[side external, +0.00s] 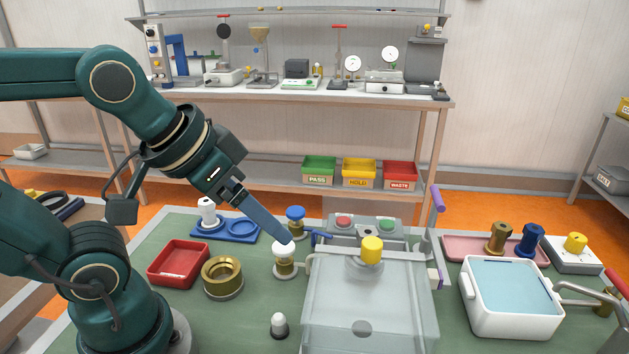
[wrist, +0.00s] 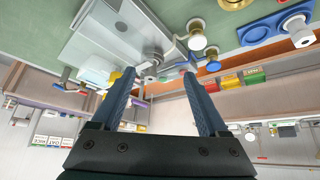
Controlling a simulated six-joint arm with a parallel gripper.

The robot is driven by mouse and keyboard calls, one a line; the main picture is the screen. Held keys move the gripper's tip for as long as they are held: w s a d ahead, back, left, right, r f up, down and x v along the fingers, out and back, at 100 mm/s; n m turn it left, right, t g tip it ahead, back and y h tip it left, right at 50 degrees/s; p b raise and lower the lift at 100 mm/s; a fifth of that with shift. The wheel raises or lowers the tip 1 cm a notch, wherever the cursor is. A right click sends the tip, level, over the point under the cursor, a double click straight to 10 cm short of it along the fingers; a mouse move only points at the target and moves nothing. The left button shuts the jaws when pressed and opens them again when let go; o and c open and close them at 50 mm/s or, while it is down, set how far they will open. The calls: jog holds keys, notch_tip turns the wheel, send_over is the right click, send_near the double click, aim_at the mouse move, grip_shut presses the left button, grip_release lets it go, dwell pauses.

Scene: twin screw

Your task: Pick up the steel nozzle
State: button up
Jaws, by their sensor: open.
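A pale steel-coloured piece (side external: 207,212), which looks like the nozzle, stands upright on the left part of a blue holder (side external: 240,238). In the wrist view the piece (wrist: 298,29) is at the top right on the blue holder (wrist: 258,33), outside the space between my fingers. My gripper (side external: 287,240) is to the right of it in the side view, with blue fingers pointing down and right. Its tips overlap a white-topped brass post (side external: 284,268); contact cannot be told. In the wrist view my gripper (wrist: 158,73) is open, with nothing between the fingers.
A red tray (side external: 180,264) and a brass ring (side external: 222,278) stand near the holder. A blue-topped post (side external: 296,219) is close to my fingertips. A large clear-covered machine (side external: 370,310) with a yellow knob (side external: 371,248) fills the centre. A small grey-topped piece (side external: 279,323) stands in front.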

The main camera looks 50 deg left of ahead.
jog(key=w+r, duration=0.2)
jog(key=w, duration=0.6)
send_near(369, 231)
jog(key=w, duration=0.2)
jog(key=f, duration=0.1)
jog(key=w+f+g, duration=0.1)
jog(key=f+g, duration=0.1)
jog(key=shift+w+a+f, duration=0.1)
jog(key=shift+w, duration=0.15)
jog(key=shift+f, duration=0.4)
jog(key=shift+x, duration=2.4)
grip_shut()
